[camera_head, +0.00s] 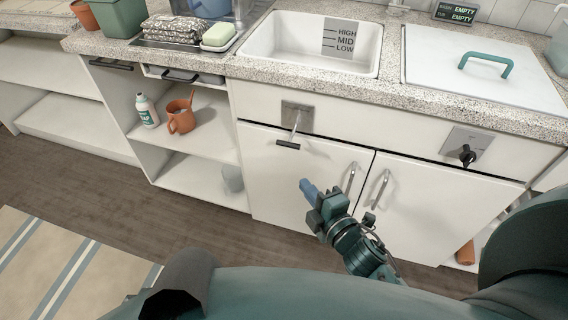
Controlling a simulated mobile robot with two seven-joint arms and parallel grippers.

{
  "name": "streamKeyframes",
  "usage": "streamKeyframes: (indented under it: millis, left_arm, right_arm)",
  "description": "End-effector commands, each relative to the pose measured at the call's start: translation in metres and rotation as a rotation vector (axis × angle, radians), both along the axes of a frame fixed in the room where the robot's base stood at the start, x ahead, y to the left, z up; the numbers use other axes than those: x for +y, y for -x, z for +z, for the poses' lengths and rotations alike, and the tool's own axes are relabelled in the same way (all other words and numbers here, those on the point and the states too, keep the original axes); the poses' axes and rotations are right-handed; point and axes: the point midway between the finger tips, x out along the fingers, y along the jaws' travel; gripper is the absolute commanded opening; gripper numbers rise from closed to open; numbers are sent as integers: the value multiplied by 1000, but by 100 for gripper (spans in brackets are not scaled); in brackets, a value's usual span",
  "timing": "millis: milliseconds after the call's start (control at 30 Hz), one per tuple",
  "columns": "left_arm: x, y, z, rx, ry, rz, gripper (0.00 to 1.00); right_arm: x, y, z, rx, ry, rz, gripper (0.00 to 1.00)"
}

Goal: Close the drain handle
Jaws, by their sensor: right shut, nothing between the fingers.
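The drain handle (290,138) is a thin metal lever with a dark grip at its lower end, on a square grey plate on the white front panel. The lever points down from the plate. My right gripper (306,185) is shut and empty, in front of the left cabinet door, below and a little right of the lever's dark grip and apart from it. My left gripper is out of the picture.
A black knob (466,155) sits on a second plate at the right. A white sink (262,42) and a lid with a green handle (486,62) are on the speckled counter. Two cabinet doors with metal pulls (351,178) lie below. Open shelves at left hold a bottle (147,111) and an orange jug (181,119).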

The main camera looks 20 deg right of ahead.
Motion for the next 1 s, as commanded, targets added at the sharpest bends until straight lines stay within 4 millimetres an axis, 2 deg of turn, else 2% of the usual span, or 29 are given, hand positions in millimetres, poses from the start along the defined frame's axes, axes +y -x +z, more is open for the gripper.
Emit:
streamKeyframes:
  millis: [133,233,600,800,1000]
  left_arm:
    - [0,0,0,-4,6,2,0]
    - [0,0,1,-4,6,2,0]
    - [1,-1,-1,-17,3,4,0]
    - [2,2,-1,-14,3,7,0]
    - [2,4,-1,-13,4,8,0]
  right_arm:
    - [2,-8,-3,-2,-1,1,0]
    - [5,-22,-4,-3,-2,0,0]
    - [20,-98,-15,-1,-3,-1,0]
    - [4,-121,-21,1,-1,-1,0]
    - [-2,-129,-23,1,-3,0,0]
